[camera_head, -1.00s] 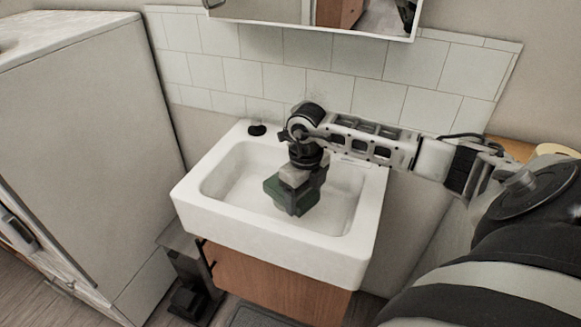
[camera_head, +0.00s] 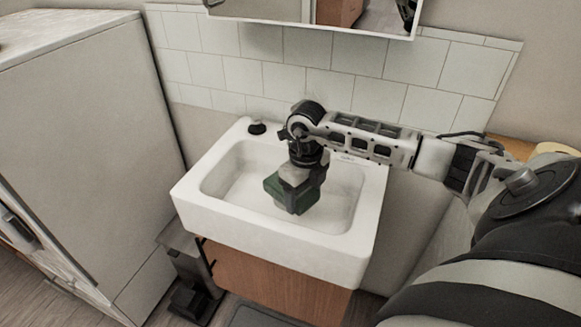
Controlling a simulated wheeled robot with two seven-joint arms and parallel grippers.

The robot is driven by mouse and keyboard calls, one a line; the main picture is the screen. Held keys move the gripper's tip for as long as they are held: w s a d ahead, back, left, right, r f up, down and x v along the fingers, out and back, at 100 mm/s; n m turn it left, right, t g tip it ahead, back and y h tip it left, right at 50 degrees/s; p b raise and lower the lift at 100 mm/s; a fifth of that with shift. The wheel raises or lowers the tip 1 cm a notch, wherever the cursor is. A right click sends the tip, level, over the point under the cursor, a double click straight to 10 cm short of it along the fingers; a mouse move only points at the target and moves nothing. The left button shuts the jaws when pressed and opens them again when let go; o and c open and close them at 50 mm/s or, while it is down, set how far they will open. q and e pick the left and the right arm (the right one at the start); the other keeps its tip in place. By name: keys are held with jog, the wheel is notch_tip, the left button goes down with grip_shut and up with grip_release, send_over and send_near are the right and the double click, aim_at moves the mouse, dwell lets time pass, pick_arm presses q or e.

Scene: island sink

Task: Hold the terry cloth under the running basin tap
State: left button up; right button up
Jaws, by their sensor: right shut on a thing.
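The white basin (camera_head: 215,212) stands against the tiled wall. My right arm reaches in from the right, and my right gripper (camera_head: 291,205) points down inside the basin, near its middle. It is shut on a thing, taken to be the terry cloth. Dark green surfaces show at the gripper's lower end, but I cannot tell cloth from gripper there. The tap's spout and any running water cannot be made out; my right arm covers the back middle of the basin. My left gripper is not in view.
A small black round item (camera_head: 257,128) sits on the basin's back left rim. A wooden cabinet (camera_head: 275,285) is under the basin. A tall pale cabinet (camera_head: 85,150) stands to the left. A mirror (camera_head: 270,10) hangs above. The basin's left part is clear.

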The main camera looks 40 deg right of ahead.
jog(key=s+a+r+p, duration=0.1)
jog(key=p, duration=0.1)
jog(key=s+a+r+p, duration=0.1)
jog(key=r, duration=0.1)
jog(key=shift+s+a+r+p, duration=0.1)
jog(key=shift+s+p, duration=0.3)
jog(key=shift+s+a+r, duration=0.4)
jog(key=shift+s+a, duration=0.1)
jog(key=shift+s, duration=0.05)
